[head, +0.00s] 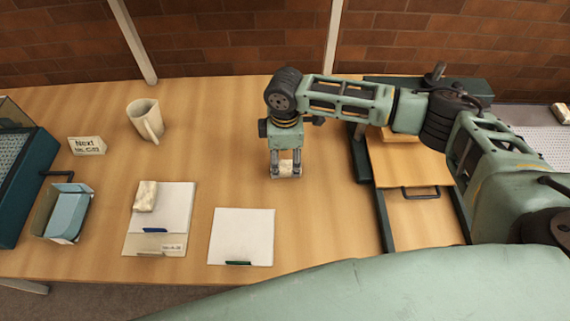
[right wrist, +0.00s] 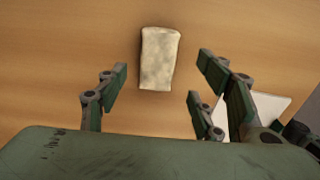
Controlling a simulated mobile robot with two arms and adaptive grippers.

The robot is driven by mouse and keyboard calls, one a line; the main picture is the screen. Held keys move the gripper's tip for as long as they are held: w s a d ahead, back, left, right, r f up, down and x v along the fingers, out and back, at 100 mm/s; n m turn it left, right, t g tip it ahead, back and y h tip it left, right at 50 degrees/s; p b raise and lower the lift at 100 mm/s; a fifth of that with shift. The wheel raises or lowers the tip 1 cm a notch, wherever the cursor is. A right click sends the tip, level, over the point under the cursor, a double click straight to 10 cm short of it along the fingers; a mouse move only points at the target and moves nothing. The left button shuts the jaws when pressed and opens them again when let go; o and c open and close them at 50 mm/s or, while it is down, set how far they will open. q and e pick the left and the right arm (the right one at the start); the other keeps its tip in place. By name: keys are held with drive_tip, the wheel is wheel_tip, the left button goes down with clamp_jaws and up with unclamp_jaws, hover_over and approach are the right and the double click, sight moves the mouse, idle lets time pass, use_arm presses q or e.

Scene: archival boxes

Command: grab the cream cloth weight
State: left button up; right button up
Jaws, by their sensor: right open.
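A cream cloth weight (right wrist: 158,58) with a mottled surface lies on the bare wooden table. It also shows in the head view (head: 286,167), partly hidden by my right gripper (head: 286,174). In the right wrist view my right gripper (right wrist: 161,88) is open, with a green-padded finger to the left of the weight and two to its right. Clear gaps show on both sides, and no finger touches it. A second cream weight (head: 146,196) lies on a folder at the left. My left gripper is not in view.
A paper folder (head: 173,222) and a white sheet (head: 242,238) lie left of my gripper. A cream jug (head: 145,119), a card sign (head: 87,146) and a grey box with blue contents (head: 66,212) stand further left. A wooden board with a dark handle (head: 421,193) is at the right.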

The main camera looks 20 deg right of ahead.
sight(286, 165)
drive_tip(key=f, duration=0.2)
drive_tip(key=f+p, duration=0.1)
drive_tip(key=f, duration=0.1)
drive_tip(key=shift+w+d+f, duration=0.15)
drive_tip(key=shift+d+f, duration=0.05)
drive_tip(key=shift+f, duration=0.1)
drive_tip(key=c, duration=1.3)
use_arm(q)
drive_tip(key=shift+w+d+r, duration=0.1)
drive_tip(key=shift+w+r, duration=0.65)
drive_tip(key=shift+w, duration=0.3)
use_arm(e)
clamp_jaws()
